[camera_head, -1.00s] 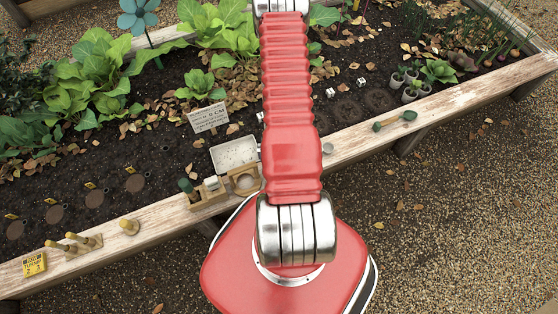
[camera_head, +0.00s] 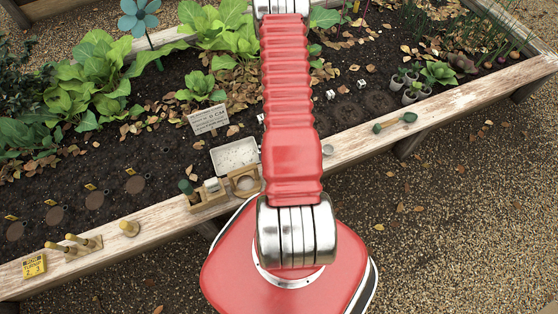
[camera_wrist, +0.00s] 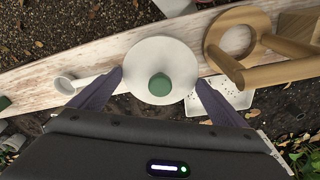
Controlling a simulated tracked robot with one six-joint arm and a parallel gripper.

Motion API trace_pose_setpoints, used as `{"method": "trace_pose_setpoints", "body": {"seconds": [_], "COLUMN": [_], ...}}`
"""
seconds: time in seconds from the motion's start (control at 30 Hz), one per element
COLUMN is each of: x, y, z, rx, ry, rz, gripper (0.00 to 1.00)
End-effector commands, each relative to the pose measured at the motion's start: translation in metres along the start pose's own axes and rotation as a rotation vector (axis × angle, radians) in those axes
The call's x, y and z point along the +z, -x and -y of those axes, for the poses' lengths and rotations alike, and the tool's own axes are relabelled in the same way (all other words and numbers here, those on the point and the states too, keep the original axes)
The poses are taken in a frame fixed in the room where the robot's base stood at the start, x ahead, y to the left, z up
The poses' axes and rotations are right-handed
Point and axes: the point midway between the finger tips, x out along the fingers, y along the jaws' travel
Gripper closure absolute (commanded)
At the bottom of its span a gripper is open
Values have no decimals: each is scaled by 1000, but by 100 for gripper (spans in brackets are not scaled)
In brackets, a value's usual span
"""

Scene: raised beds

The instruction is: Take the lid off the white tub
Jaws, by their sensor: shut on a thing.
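In the wrist view, a round white lid (camera_wrist: 146,55) with a green knob (camera_wrist: 160,85) sits between the two fingertips of my gripper (camera_wrist: 160,87). The fingers press on the lid's left and right edges. The space below the lid is hidden by the lid itself. In the head view my red arm covers the gripper and the lid.
A wooden ring holder (camera_wrist: 228,18) stands close on the right in the wrist view, beside a perforated white tray (camera_wrist: 236,98). A white cup (camera_wrist: 65,86) lies to the left.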

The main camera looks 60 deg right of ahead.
Motion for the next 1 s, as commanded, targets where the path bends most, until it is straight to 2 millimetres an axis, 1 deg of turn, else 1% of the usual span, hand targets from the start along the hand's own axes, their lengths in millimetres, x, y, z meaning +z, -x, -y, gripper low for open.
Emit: {"method": "trace_pose_setpoints", "body": {"seconds": [0.17,0.27,0.47,0.8,1.0], "x": [-1,-2,-5,-10,-12], "y": [6,13,36,80,95], "z": [0,0,0,0,0], "rx": [0,0,0,0,0], "ry": [0,0,0,-1,-1], "rz": [-1,-1,-2,-2,-1], "gripper": [26,26,26,26,26]}}
